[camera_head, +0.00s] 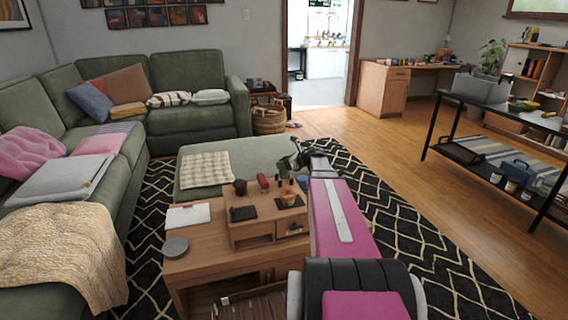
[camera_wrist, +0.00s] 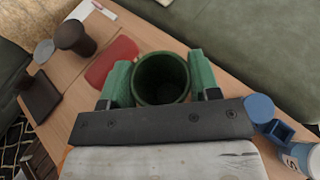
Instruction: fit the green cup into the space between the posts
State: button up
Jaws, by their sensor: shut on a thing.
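The green cup (camera_wrist: 162,82) is between the two green fingers of my gripper (camera_wrist: 160,80) in the wrist view, its round dark mouth facing the camera. Both fingers press against its sides. In the head view my gripper (camera_head: 298,160) is over the right part of the wooden table, and the cup is hard to make out there. A blue round piece (camera_wrist: 259,107) and a blue block (camera_wrist: 279,131) show at the right of the wrist view. I cannot tell whether these are the posts; no clear pair of posts is seen.
The wooden table (camera_head: 190,258) holds a brown cup (camera_head: 240,187), a red object (camera_head: 263,182), a dark flat item (camera_head: 244,213) and an orange object (camera_head: 288,197). The red piece (camera_wrist: 111,61) lies left of my gripper in the wrist view. A green ottoman (camera_head: 255,155) is behind.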

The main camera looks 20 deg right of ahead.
jog(key=shift+f, duration=1.4)
dwell(2.2)
jog(key=o, duration=1)
notch_tip(320, 180, up, 8)
dwell(0.9)
dwell(0.4)
